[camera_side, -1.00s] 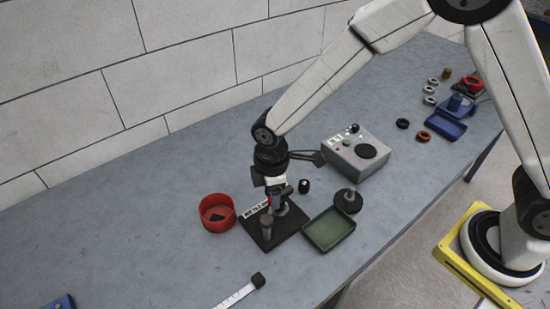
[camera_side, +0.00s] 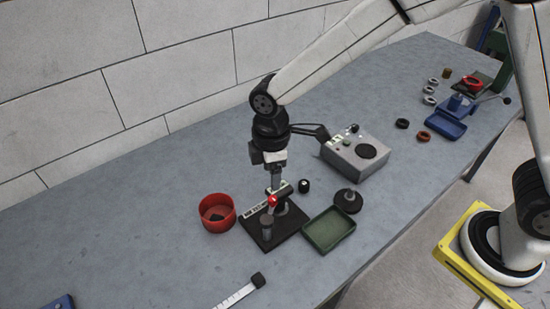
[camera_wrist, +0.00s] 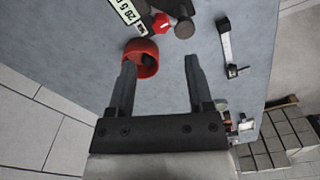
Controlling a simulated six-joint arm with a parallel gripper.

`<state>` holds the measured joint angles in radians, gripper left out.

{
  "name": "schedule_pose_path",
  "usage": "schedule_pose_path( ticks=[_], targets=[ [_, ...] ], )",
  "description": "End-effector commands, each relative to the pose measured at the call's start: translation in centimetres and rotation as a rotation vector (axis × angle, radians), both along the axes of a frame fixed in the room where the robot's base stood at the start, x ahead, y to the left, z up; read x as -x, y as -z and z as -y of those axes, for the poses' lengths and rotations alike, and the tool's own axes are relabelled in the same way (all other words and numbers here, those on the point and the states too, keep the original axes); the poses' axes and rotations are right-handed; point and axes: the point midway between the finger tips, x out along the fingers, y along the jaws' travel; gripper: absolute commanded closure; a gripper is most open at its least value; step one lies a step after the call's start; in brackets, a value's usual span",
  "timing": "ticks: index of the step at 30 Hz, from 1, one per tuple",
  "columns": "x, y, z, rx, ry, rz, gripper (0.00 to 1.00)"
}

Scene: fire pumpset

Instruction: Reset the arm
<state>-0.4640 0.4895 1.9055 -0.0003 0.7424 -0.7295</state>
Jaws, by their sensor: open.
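My gripper (camera_side: 276,178) hangs pointing down above the black base plate (camera_side: 262,236) in the side view. On the plate stand short posts, a red knob (camera_side: 272,200) and a white label strip with dark print (camera_side: 257,209). The label shows at the top of the wrist view (camera_wrist: 127,12), beside the red knob (camera_wrist: 161,23). In the side view, I cannot tell how far the fingertips are above the fixture.
A red bowl (camera_side: 231,223) stands left of the plate and a green tray (camera_side: 319,246) right of it. A grey box with a dial (camera_side: 337,157), a black disc with a post (camera_side: 348,208) and a ruler-like strip (camera_side: 236,296) are nearby.

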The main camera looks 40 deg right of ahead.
Motion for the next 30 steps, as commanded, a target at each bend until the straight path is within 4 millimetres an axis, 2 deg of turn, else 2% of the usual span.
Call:
schedule_pose_path(
  ticks=[4,7,13,21,24,30],
  targets=[
    [0.1,-0.2,0.8,-0.003,0.038,0.006,0.34],
    [0.3,-0.4,2.2,-0.01,0.108,0.019,0.34],
    [1.7,-1.2,7.2,-0.035,0.369,0.061,0.34],
    [6.0,-1.8,14.9,-0.089,0.838,0.139,0.34],
    [7.6,-1.9,16.9,-0.108,0.983,0.164,0.34],
    [9.8,-1.7,18.9,-0.134,1.158,0.195,0.34]
  ],
)
